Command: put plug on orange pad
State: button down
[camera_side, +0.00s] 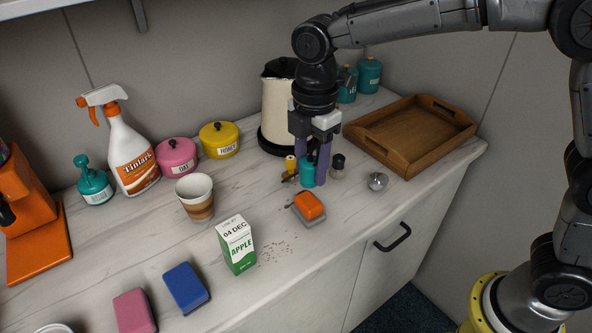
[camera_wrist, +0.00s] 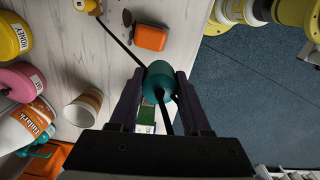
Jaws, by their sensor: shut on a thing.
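My gripper (camera_side: 312,180) points down and is shut on a teal cylinder (camera_side: 307,172) that looks like the plug. In the wrist view the teal cylinder (camera_wrist: 159,82) sits between my two fingers (camera_wrist: 160,92), and a black cord or rod runs at it. I cannot tell from the side view whether it touches the counter. The orange pad (camera_side: 309,205) is a small block with a grey lower edge, on the counter in front of my gripper. The pad also shows at the top of the wrist view (camera_wrist: 150,37). Nothing lies on it.
Close to my gripper stand a small yellow thing (camera_side: 290,164), a dark-capped shaker (camera_side: 338,166) and a silvery round piece (camera_side: 377,181). A kettle (camera_side: 276,105) and a wooden tray (camera_side: 410,133) are behind. An apple carton (camera_side: 236,245) stands front left of the pad.

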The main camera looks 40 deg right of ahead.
jog(key=s+d+r, duration=0.4)
jog(key=s+d, duration=0.3)
jog(key=s, duration=0.3)
send_over(309, 199)
jog(key=shift+n, duration=0.3)
jog(key=f, duration=0.8)
jog(key=shift+s+d, duration=0.1)
jog(key=shift+s, duration=0.3)
jog(key=shift+w+f, duration=0.15)
jog(key=shift+f, duration=0.85)
jog(key=shift+w+f, duration=0.15)
jog(key=shift+f, duration=0.8)
jog(key=shift+f, duration=0.15)
jog(key=shift+c, duration=1.8)
grip_release()
